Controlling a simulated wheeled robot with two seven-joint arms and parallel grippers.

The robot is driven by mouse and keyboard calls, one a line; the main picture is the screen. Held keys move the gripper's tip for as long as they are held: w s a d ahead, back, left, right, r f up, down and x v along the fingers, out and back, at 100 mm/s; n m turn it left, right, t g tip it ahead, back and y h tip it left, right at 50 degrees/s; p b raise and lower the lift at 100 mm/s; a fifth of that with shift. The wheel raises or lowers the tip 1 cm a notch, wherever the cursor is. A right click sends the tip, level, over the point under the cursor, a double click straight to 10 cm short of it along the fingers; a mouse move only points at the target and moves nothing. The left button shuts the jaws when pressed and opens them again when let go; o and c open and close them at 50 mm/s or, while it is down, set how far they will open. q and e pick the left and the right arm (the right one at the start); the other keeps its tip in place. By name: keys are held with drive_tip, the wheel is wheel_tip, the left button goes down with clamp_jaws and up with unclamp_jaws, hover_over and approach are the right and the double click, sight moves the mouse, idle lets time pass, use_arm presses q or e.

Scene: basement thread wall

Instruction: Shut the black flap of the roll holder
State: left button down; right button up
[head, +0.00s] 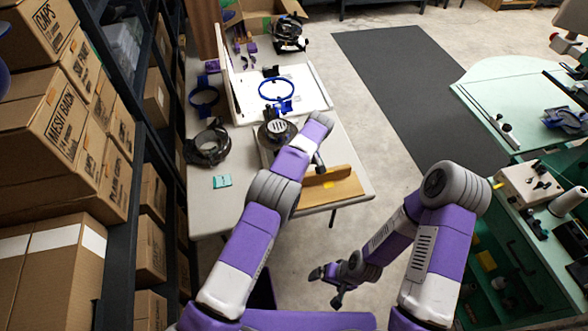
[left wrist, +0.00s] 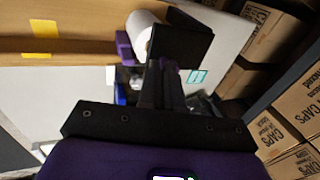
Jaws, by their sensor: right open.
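In the left wrist view, the roll holder shows as a purple bracket (left wrist: 125,46) with a white roll (left wrist: 143,30) beside a wooden board. The black flap (left wrist: 182,46) is a dark panel right of the roll, just beyond my left fingertips; I cannot tell whether they touch it. My left gripper (left wrist: 163,68) has its fingers close together, with nothing visible between them. In the head view my left arm hides the holder and flap. My right gripper (head: 326,286) is open and empty, low over the floor in front of the table.
The wooden board (head: 335,187) with a yellow label lies at the table's (head: 235,215) near edge. A teal item (head: 222,181), a black ring-shaped device (head: 208,145) and a blue hoop (head: 276,89) are on the table. Shelves of boxes (head: 65,110) line the left side.

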use_arm(q)
drive_tip(key=shift+s+f, duration=0.15)
drive_tip(key=shift+f, duration=0.15)
drive_tip(key=p+v, duration=0.3)
drive_tip(key=v, duration=0.5)
